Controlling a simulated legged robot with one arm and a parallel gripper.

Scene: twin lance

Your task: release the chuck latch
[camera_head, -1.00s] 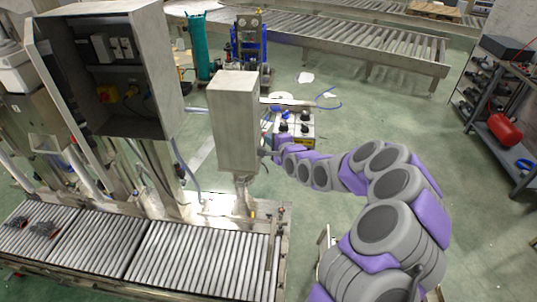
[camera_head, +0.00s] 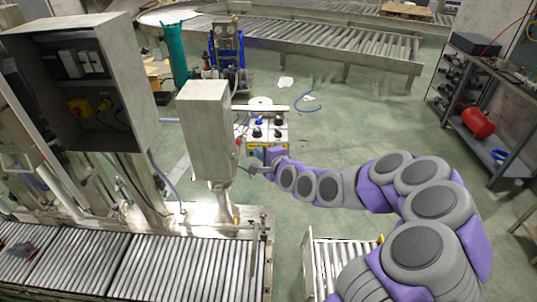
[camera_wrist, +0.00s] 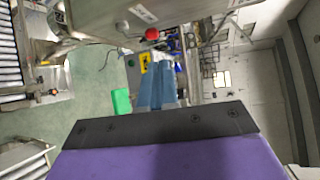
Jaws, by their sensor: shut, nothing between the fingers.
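I cannot pick out a chuck latch for certain in either view. A grey upright control box (camera_head: 208,135) stands on a post at the end of the roller line. A red knob (camera_wrist: 152,33) shows by the grey box in the wrist view. My gripper (camera_head: 256,168) is at the right side of the box, low down, and small in the head view. In the wrist view my gripper (camera_wrist: 158,72) shows two blue-grey fingers together, pointing toward the machinery, with nothing seen between them. Whether it touches the box cannot be told.
A roller conveyor (camera_head: 185,265) runs along the lower left, with an open cabinet (camera_head: 85,90) above it. A panel with knobs (camera_head: 266,130) stands behind my gripper. A shelf (camera_head: 490,140) is at the right. Green floor is open between.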

